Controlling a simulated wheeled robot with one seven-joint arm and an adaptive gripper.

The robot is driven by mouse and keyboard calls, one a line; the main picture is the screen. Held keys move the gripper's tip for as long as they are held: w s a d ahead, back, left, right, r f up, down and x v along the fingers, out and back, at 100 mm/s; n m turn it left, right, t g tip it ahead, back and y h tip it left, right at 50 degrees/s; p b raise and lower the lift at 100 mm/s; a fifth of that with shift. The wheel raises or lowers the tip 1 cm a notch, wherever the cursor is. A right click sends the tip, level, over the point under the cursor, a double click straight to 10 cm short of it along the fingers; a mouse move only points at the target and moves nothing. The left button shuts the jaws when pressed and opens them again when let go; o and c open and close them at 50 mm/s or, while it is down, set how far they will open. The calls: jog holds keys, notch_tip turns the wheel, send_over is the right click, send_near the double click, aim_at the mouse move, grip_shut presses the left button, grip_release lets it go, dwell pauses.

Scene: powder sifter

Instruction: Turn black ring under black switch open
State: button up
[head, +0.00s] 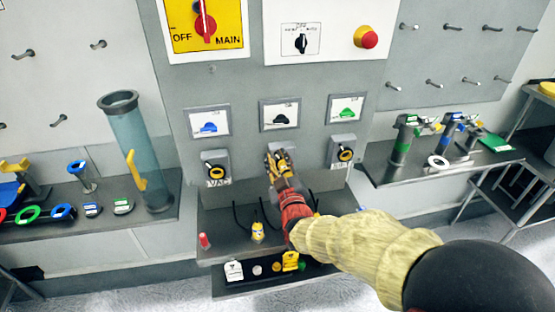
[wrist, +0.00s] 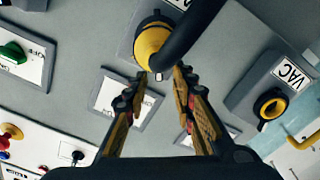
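The black switch (head: 280,114) sits on a white label plate in the middle of the grey panel; its plate (wrist: 122,100) also shows between the fingers in the wrist view. Below it, the middle fitting is mostly hidden by my gripper (head: 280,165) in the head view. In the wrist view this fitting shows a yellow collar (wrist: 150,46) with a black rim (wrist: 152,20) behind it. A thick black curved tube (wrist: 190,32) comes out of the collar. My gripper (wrist: 159,76) is open, its fingertips apart near the collar's edge. Contact cannot be told.
Blue (head: 208,127) and green (head: 346,112) switches flank the black one, with the VAC fitting (head: 215,167) and another yellow-ringed fitting (head: 344,154) below them. A shelf (head: 215,225) with black hoses lies below. A clear cylinder (head: 140,150) stands on the left bench.

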jog(key=v, duration=1.1)
jog(key=shift+s, duration=0.35)
jog(key=shift+d, duration=0.1)
jog(key=s+a+f+m+g, duration=0.1)
jog(key=s+f+g, duration=0.2)
jog(key=f, duration=0.3)
jog(key=s+f+m+g, duration=0.1)
jog(key=s+f+g, duration=0.15)
jog(key=f, duration=0.35)
jog(key=s+d+f+m+g+h, duration=0.1)
jog(key=s+d+g+h, duration=0.1)
jog(key=s+d+g, duration=0.3)
jog(key=s+d+r+m+g+h, duration=0.1)
jog(key=s+d+r+m+g, duration=0.1)
jog(key=s+d+r, duration=0.4)
jog(key=s+d+r+m+g+h, duration=0.1)
jog(key=s+d+m, duration=0.1)
jog(key=s+d, duration=0.4)
jog(key=s+d+r+m+t+h, duration=0.1)
jog(key=s+d+r+m, duration=0.1)
jog(key=d+r, duration=0.3)
notch_tip(320, 180, up, 3)
jog(key=shift+s+f+t, duration=0.1)
jog(key=shift+s+t, duration=0.2)
jog(key=shift+t, duration=0.05)
